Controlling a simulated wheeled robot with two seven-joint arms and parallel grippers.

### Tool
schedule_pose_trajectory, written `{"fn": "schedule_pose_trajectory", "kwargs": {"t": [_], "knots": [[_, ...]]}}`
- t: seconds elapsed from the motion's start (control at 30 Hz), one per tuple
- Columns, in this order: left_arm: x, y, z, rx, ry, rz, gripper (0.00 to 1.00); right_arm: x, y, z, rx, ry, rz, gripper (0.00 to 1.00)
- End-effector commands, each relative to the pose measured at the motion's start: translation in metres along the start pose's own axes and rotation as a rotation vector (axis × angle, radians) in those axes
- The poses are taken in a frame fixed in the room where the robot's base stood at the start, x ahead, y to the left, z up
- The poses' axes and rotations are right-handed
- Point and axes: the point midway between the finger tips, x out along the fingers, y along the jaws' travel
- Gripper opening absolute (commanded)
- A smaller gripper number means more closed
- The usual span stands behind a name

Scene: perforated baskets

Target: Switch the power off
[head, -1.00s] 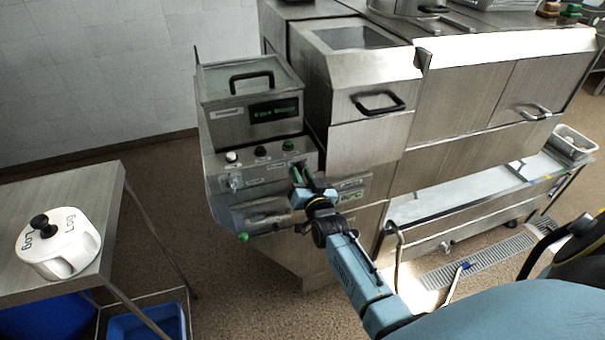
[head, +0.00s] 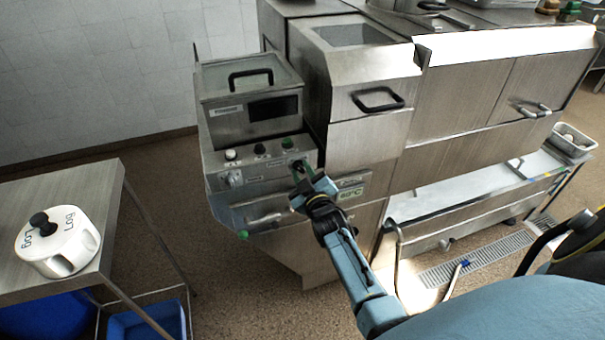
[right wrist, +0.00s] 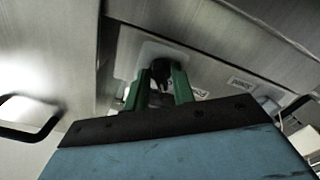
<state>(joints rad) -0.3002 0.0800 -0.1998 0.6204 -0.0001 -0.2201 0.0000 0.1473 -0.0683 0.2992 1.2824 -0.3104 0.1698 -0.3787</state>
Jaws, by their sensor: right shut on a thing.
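The steel machine's control panel (head: 258,170) has a row of small knobs along its top edge, one white (head: 231,155), one black (head: 260,149) and one green (head: 287,143). A display (head: 273,107) above the panel is dark. My right gripper (head: 299,168) is at the right end of the panel, shut on a black knob. In the right wrist view, the green fingers of my right gripper (right wrist: 160,92) close around the black knob (right wrist: 160,68), which sits on a pale plate. The fingers hide part of the knob. My left gripper is not in view.
A table (head: 95,195) at the left holds a white lidded pot (head: 70,249) marked "Log". A lower steel counter (head: 480,200) stands at the right with a small tray (head: 572,140). A handle (head: 378,100) sticks out from the machine's front. Open floor lies between table and machine.

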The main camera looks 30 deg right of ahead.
Motion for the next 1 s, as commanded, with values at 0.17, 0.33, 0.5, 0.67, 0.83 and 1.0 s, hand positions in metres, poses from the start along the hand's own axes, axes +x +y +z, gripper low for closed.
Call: {"fn": "schedule_pose_trajectory", "kwargs": {"t": [0.17, 0.33, 0.5, 0.67, 0.83, 1.0], "knots": [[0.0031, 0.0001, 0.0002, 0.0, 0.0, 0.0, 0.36, -0.0005, -0.0006, 0.0012, -0.109, -0.002, -0.001, 0.02], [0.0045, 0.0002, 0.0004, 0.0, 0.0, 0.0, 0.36, -0.0005, -0.0003, 0.001, -0.178, -0.002, -0.001, 0.02], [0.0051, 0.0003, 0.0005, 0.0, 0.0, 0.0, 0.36, -0.0005, -0.0002, 0.0008, -0.214, -0.002, -0.001, 0.02], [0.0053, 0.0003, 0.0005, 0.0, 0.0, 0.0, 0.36, -0.0004, -0.0001, 0.0007, -0.226, -0.002, -0.001, 0.02], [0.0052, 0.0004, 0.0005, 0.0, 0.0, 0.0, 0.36, -0.0004, 0.0, 0.0007, -0.226, -0.002, -0.001, 0.02], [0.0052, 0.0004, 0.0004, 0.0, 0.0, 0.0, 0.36, -0.0004, 0.0, 0.0006, -0.226, -0.002, -0.001, 0.27]]}}
